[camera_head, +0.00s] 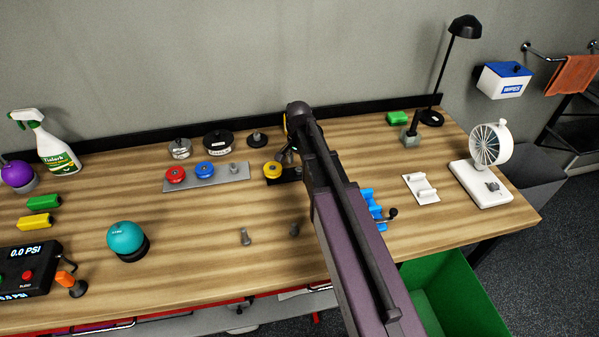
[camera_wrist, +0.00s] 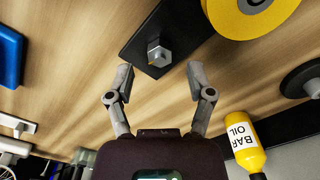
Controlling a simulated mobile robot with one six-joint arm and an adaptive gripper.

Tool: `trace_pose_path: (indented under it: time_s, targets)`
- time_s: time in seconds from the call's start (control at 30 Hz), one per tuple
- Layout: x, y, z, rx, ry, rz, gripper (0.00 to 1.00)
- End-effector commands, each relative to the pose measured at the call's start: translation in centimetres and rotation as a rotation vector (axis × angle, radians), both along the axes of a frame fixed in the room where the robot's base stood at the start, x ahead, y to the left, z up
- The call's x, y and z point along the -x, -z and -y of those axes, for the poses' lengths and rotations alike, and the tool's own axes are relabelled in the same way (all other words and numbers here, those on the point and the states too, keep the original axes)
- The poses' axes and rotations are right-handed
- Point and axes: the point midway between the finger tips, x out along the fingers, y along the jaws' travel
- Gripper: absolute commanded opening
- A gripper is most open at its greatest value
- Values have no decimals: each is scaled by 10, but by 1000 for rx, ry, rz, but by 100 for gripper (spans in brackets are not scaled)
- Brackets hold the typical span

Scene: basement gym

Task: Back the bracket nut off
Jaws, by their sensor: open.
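The bracket nut (camera_wrist: 158,56) is a grey hex nut on a bolt or stud. It sits on the black bracket plate (camera_wrist: 184,28), next to a yellow round knob (camera_wrist: 250,14). My gripper (camera_wrist: 159,72) is open and empty, with its two fingers spread to either side of the nut in the wrist view. The fingertips appear just short of the nut, and no contact shows. In the head view the yellow knob (camera_head: 272,169) and part of the black plate (camera_head: 290,175) show, but my arm hides the nut and most of the gripper.
A grey plate (camera_head: 205,177) with red and blue knobs lies to the left. A yellow bar oil bottle (camera_wrist: 245,145) stands close to one finger in the wrist view. A blue object (camera_head: 371,205) and a white plate (camera_head: 420,189) lie right of my arm. The front middle holds small loose bolts.

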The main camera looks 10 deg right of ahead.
Motion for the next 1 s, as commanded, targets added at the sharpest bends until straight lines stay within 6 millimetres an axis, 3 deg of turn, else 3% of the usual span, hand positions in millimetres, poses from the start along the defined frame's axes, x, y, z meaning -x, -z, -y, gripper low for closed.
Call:
trace_pose_path:
  time_s: [0.3, 0.83, 1.0]
  targets:
    - [0, 22, 0, 0, 0, 0, 69]
    - [0, 25, 1, 0, 1, 0, 69]
    - [0, 25, 1, 0, 1, 0, 18]
